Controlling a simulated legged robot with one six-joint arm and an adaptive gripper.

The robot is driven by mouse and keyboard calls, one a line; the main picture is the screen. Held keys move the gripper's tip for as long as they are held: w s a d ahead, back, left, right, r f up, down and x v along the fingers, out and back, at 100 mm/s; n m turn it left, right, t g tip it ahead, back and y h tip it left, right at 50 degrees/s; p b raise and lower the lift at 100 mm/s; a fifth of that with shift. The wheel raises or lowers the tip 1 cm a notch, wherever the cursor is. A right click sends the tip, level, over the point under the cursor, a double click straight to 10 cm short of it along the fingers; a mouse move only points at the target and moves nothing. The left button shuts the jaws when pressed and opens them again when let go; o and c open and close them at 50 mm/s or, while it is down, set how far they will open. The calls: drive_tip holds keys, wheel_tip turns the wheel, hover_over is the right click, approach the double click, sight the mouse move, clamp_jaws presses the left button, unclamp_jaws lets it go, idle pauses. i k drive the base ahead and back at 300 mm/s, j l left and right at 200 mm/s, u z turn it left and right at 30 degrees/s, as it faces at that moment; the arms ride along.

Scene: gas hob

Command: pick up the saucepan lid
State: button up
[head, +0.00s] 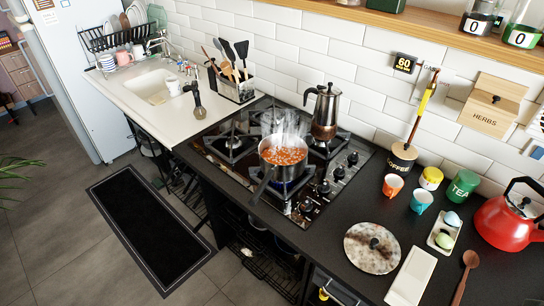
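A round, pale speckled disc with a dark knob (372,248) lies flat on the dark worktop right of the hob; it looks like the saucepan lid. Nothing covers it. The saucepan (283,158) stands uncovered on a front burner with a blue flame beneath it. It holds orange-red food and steams. Its dark handle points toward the front edge. My gripper and arm are not in view.
A white rectangular dish (410,277) lies close right of the lid, with a wooden spoon (465,275) beyond. Small cups (421,200), an egg tray (444,230) and a red kettle (508,222) stand behind. A moka pot (325,112) stands on the hob. The floor in front is clear around a black mat (150,228).

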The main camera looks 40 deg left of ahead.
sight(372, 248)
drive_tip(key=k+j+u, duration=0.1)
drive_tip(key=u, duration=0.35)
drive_tip(key=j+u, duration=0.1)
drive_tip(key=u, duration=0.35)
drive_tip(key=k+j+u, duration=0.1)
drive_tip(key=u, duration=0.3)
drive_tip(key=k+l+z, duration=0.1)
drive_tip(key=z, duration=0.15)
drive_tip(key=l+z, duration=0.2)
drive_tip(key=k+l, duration=0.05)
drive_tip(key=l, duration=0.05)
